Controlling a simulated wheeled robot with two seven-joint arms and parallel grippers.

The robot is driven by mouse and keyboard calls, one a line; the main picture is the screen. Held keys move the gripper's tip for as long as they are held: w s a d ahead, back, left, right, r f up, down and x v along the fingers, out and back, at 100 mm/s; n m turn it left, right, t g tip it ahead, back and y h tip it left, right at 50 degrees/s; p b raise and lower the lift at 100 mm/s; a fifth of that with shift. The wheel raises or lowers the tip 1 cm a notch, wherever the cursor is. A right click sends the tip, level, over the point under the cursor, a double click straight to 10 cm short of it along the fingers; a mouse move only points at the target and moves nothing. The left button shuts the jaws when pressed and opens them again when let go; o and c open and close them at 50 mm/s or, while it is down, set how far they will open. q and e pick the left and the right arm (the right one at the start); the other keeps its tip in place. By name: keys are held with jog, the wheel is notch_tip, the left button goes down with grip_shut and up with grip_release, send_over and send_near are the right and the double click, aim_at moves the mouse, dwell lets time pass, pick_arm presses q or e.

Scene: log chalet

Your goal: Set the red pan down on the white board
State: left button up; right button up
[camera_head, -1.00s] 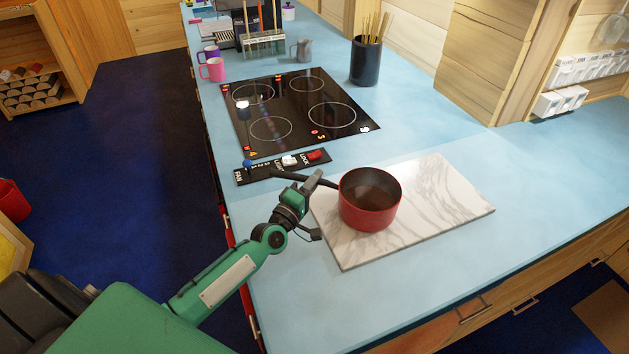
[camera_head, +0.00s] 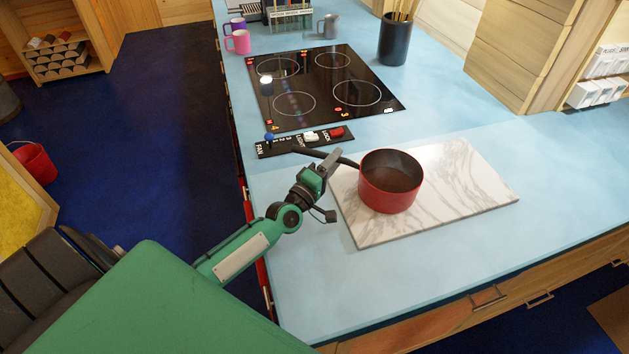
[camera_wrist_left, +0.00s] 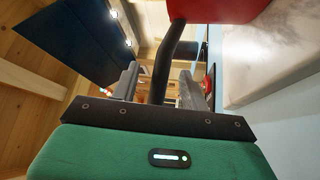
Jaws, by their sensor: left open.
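The red pan (camera_head: 390,190) sits upright on the left part of the white marble board (camera_head: 465,190). Its dark handle (camera_head: 332,157) points left, over the counter beside the control strip. My left gripper (camera_head: 328,188) is open at the handle, left of the pan. In the left wrist view, the handle (camera_wrist_left: 163,65) runs between the two spread fingers of my left gripper (camera_wrist_left: 160,88), with gaps beside it. The pan's red side (camera_wrist_left: 215,10) and the board's edge (camera_wrist_left: 260,75) show at the top and right there. My right gripper is out of view.
A black cooktop (camera_head: 320,85) and a control strip (camera_head: 304,141) lie behind the board. A dark utensil pot (camera_head: 395,42), a pink mug (camera_head: 238,42) and a grey jug (camera_head: 328,27) stand farther back. The blue counter (camera_head: 440,275) is clear in front and right.

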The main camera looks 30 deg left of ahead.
pick_arm(q)
jog(key=b+v, duration=0.3)
jog(key=v, duration=0.9)
jog(key=shift+s+a+r, duration=0.1)
jog(key=shift+s, duration=0.15)
jog(key=shift+s, duration=0.1)
